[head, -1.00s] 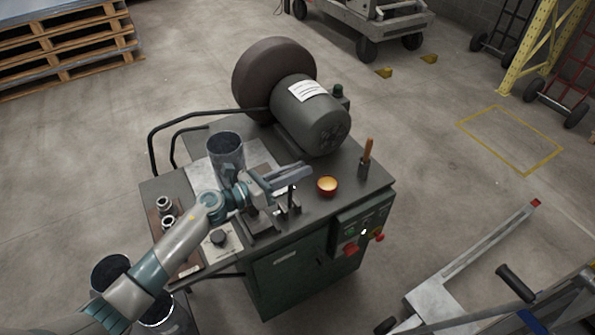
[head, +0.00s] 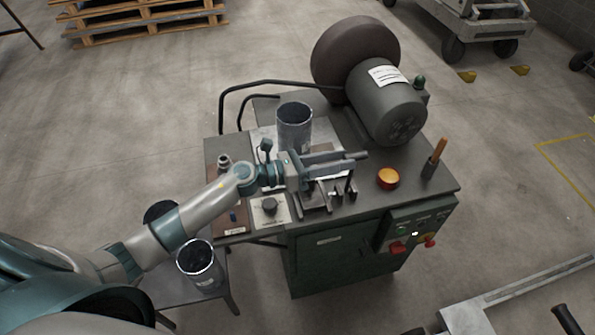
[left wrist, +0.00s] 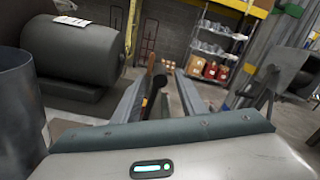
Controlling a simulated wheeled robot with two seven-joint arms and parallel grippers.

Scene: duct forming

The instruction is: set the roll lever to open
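My left gripper (head: 362,162) reaches over the front part of the green machine's dark top (head: 412,202). Its two fingers stand apart with a gap between them, in the head view and in the left wrist view (left wrist: 160,88). Dark upright posts and a bracket (head: 340,192) stand just below and in front of the fingers. In the left wrist view a dark rounded end (left wrist: 160,82) shows between the fingers; I cannot tell whether it is touched. No part is clearly readable as the roll lever; the gripper may hide it. My right gripper is not in view.
A grey metal cylinder (head: 294,128) stands behind the gripper, and a big motor (head: 388,105) behind that. An amber dome (head: 388,178) and a wooden-handled tool (head: 436,158) stand to the right. A black knob (head: 269,206) sits front left. More cylinders (head: 200,264) stand lower left.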

